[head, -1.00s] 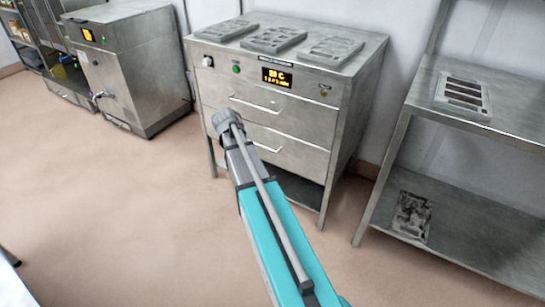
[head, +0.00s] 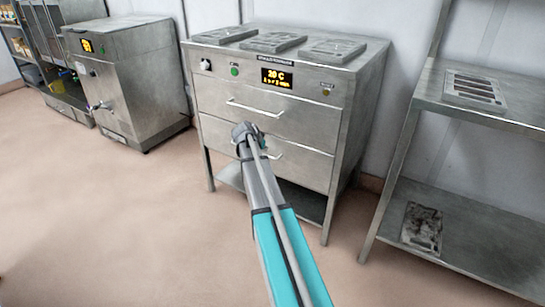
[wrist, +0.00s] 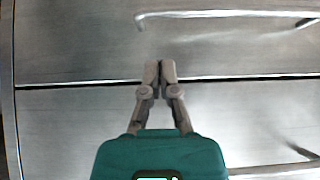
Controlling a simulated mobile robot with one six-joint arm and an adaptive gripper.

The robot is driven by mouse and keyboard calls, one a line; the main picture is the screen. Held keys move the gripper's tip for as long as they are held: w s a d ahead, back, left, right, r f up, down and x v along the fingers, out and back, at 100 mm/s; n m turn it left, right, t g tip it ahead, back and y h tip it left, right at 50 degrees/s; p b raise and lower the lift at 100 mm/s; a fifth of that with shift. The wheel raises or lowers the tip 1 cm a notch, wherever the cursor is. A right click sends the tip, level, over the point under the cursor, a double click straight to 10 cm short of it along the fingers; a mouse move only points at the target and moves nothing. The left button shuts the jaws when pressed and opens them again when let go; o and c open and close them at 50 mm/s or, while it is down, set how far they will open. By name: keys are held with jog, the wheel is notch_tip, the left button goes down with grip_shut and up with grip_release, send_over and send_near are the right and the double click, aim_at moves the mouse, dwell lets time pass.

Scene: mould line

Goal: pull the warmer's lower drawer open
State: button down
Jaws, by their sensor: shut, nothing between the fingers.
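The warmer (head: 345,110) is a steel cabinet with two drawers, both flush with its front. Its lower drawer (head: 215,135) has a bar handle (head: 272,154), partly hidden behind my arm in the head view. In the wrist view that lower handle (wrist: 275,170) shows at the bottom right. My gripper (wrist: 160,65) is shut and empty, its fingertips in front of the seam between the drawers. The lower handle is below and right of the fingertips, not between them. In the head view my arm hides the fingertips.
The upper drawer's handle (head: 255,108) is above my gripper; it also shows at the top of the wrist view (wrist: 225,14). Several mould trays (head: 275,42) lie on the warmer. A steel shelf unit (head: 400,150) stands right, another machine (head: 140,85) left. The floor in front is clear.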

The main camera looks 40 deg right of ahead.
aim_at(277, 156)
jog(key=shift+f, duration=0.15)
jog(key=shift+b+x, duration=3.7)
jog(key=shift+x, duration=1.2)
jog(key=shift+s, duration=0.1)
